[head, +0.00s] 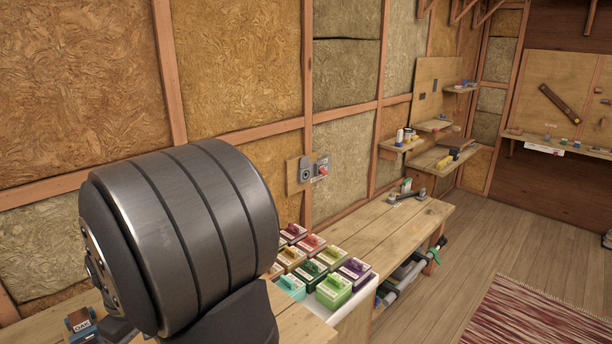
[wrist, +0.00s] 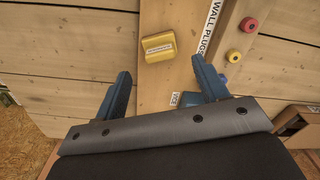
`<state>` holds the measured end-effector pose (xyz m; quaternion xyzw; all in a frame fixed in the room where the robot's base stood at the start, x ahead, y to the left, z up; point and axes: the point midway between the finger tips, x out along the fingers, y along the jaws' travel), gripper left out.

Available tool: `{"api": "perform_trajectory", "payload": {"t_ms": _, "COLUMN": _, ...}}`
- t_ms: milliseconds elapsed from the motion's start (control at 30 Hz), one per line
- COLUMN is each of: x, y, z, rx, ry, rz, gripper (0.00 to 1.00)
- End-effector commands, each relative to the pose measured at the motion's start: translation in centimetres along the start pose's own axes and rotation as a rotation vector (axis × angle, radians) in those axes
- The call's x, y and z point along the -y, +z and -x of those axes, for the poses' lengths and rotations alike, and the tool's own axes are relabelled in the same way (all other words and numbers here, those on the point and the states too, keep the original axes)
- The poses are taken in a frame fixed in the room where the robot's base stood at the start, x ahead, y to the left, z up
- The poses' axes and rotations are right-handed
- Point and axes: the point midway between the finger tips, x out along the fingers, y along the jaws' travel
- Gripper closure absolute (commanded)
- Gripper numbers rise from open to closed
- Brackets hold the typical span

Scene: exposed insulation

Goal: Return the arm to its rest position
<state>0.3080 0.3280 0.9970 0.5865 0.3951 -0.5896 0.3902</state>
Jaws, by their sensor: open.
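My gripper (wrist: 163,80) shows in the wrist view with its two blue fingers spread wide apart. Nothing is clamped between them. A yellow labelled block (wrist: 158,47) lies on a wooden board beyond the fingertips, apart from them. A small blue piece (wrist: 189,99) with a white label shows beside the right finger, partly hidden; I cannot tell how far it is from that finger. In the head view, a large dark rounded part of my own arm fills the lower left. My fingers are not visible there.
Several coloured boxes (head: 334,289) stand in rows right of my arm. Behind them is a wooden bench (head: 385,228) with a tool on it. Shelves (head: 441,158) line the wall. A "WALL PLUGS" strip (wrist: 211,28) and a red round piece (wrist: 249,25) show in the wrist view. The floor (head: 500,235) is open.

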Motion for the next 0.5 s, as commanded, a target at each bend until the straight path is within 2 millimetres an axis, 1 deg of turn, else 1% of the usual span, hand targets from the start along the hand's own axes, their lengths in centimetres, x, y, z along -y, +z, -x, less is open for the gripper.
{"api": "perform_trajectory", "payload": {"t_ms": 33, "x": -0.1, "y": -0.1, "z": 1.2, "rx": -0.005, "ry": 0.002, "rz": 0.0, "gripper": 0.33}}
{"api": "perform_trajectory", "payload": {"t_ms": 100, "x": 0.0, "y": -0.1, "z": 2.6, "rx": -0.005, "ry": 0.002, "rz": 0.0, "gripper": 0.33}}
{"api": "perform_trajectory", "payload": {"t_ms": 233, "x": 0.0, "y": -0.1, "z": 5.2, "rx": -0.005, "ry": 0.002, "rz": 0.0, "gripper": 0.33}}
{"api": "perform_trajectory", "payload": {"t_ms": 267, "x": 0.0, "y": 0.0, "z": 5.5, "rx": -0.004, "ry": 0.001, "rz": 0.0, "gripper": 0.33}}
{"api": "perform_trajectory", "payload": {"t_ms": 300, "x": 0.0, "y": 0.1, "z": 4.0, "rx": 0.006, "ry": -0.002, "rz": 0.0, "gripper": 0.33}}
{"api": "perform_trajectory", "payload": {"t_ms": 500, "x": 0.0, "y": 0.1, "z": -0.1, "rx": 0.005, "ry": -0.002, "rz": 0.0, "gripper": 0.33}}
